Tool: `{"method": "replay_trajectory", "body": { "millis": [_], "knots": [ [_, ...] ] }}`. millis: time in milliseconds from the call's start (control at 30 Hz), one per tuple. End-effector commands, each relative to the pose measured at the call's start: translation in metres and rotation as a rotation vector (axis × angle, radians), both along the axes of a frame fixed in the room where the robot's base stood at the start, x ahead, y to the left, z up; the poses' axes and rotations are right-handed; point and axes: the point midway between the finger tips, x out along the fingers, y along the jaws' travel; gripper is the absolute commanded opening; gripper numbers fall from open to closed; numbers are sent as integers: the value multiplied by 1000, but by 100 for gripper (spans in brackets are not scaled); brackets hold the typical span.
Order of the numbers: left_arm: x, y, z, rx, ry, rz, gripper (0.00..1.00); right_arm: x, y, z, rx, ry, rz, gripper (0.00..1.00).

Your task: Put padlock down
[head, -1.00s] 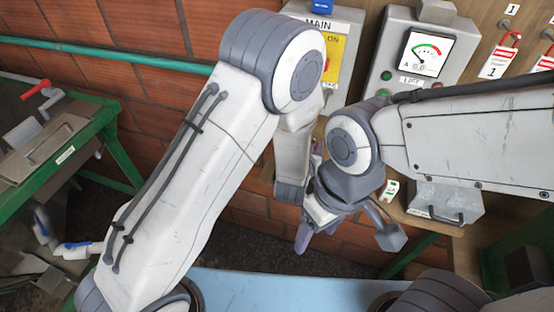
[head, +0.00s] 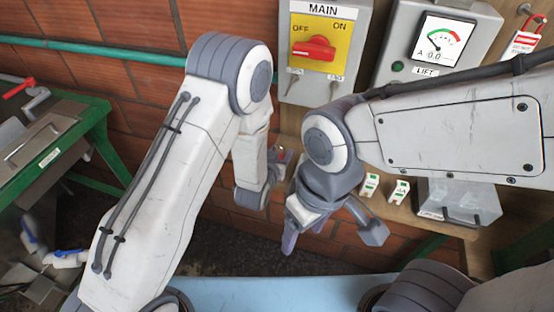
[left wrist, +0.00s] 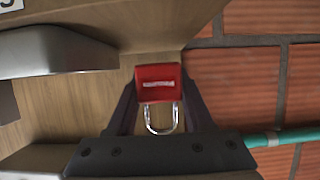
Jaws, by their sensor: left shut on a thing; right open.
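A red padlock (left wrist: 158,75) with a pale label and a silver shackle is in the left wrist view. My left gripper (left wrist: 158,92) is shut on it, with a dark finger at each side of the red body. The shackle points back toward the gripper's palm. In the head view my left gripper (head: 279,158) is largely hidden behind its own wrist, beneath the MAIN panel, and the padlock cannot be made out clearly. My right gripper (head: 331,238) is lower and further right, with its fingers spread and nothing seen between them.
The MAIN panel (head: 328,20) with a red switch and the LIFT panel (head: 410,55) with a gauge are on the wooden board. A clear box (head: 480,193) and two small green-white items (head: 399,192) are below. A red-and-white tag (head: 523,43) hangs at right.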

Motion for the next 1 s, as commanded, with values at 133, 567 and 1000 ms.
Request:
{"method": "replay_trajectory", "body": {
  "millis": [133, 567, 1000],
  "knots": [
    [0, 4, -26, 1, 0, 7, 0, 0, 0, -17, -1, 1, 0, 70],
    [0, 4, -29, 0, -1, 8, 0, 0, 0, -21, 0, 0, 1, 70],
    [0, 4, -25, 0, 0, 8, 82, 0, 0, -17, 0, 0, 1, 70]
  ]
}}
